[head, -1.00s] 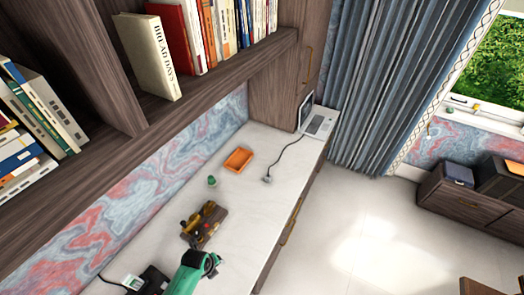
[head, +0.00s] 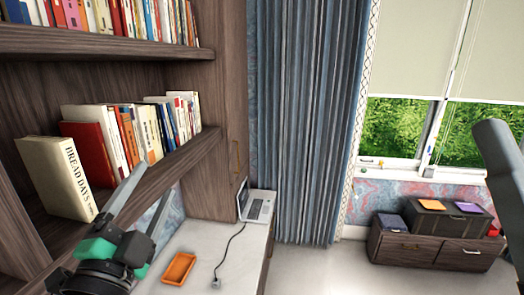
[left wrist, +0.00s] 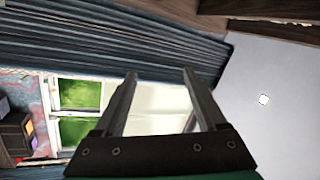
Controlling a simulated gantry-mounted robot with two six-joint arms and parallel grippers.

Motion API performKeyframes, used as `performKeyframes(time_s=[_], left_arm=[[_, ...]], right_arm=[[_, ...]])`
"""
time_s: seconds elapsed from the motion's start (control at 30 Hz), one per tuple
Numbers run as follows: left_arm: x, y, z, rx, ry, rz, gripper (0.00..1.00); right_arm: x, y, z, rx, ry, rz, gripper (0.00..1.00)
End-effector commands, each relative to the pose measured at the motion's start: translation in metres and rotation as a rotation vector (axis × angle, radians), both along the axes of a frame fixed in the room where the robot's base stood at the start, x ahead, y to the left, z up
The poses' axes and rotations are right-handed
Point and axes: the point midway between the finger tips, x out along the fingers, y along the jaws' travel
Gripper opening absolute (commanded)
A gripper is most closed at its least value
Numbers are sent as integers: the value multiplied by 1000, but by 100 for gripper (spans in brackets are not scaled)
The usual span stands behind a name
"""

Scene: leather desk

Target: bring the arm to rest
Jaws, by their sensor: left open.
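My left gripper (head: 157,182) is raised at the lower left of the head view, in front of the bookshelf. Its two dark fingers point up and to the right, spread apart with nothing between them. In the left wrist view the same gripper (left wrist: 158,73) has its fingers apart and empty, with the curtain and window behind. My right gripper is not in view.
Bookshelf boards (head: 150,185) with books stand close behind the left gripper. The pale desk (head: 215,240) below holds an orange tray (head: 180,269), a laptop (head: 257,207) and a cable with a plug (head: 216,282). A curtain (head: 300,120) hangs beyond; open floor lies right.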

Motion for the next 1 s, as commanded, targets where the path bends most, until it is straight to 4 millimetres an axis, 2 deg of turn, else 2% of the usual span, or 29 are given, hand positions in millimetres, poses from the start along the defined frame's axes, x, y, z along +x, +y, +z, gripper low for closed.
performKeyframes(time_s=[0.03,0.07,0.1,0.2,0.27,0.3,0.4,0.5,1.0], left_arm=[[-29,-3,36,-104,-102,-45,74],[-47,-3,55,-178,-161,-82,74],[-74,-3,79,-282,-239,-140,74],[-141,0,121,-563,-402,-337,74],[-164,1,130,-711,-441,-453,74],[-169,1,133,-795,-441,-514,74],[-167,1,132,-945,-415,-609,74],[-167,1,132,-1010,-403,-650,74],[-166,1,132,-1018,-400,-653,74]], right_arm=[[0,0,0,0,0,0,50],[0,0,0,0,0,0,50],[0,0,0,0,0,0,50],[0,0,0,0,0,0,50],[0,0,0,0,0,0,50],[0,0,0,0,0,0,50],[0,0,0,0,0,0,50],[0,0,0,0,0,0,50],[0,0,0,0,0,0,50]])
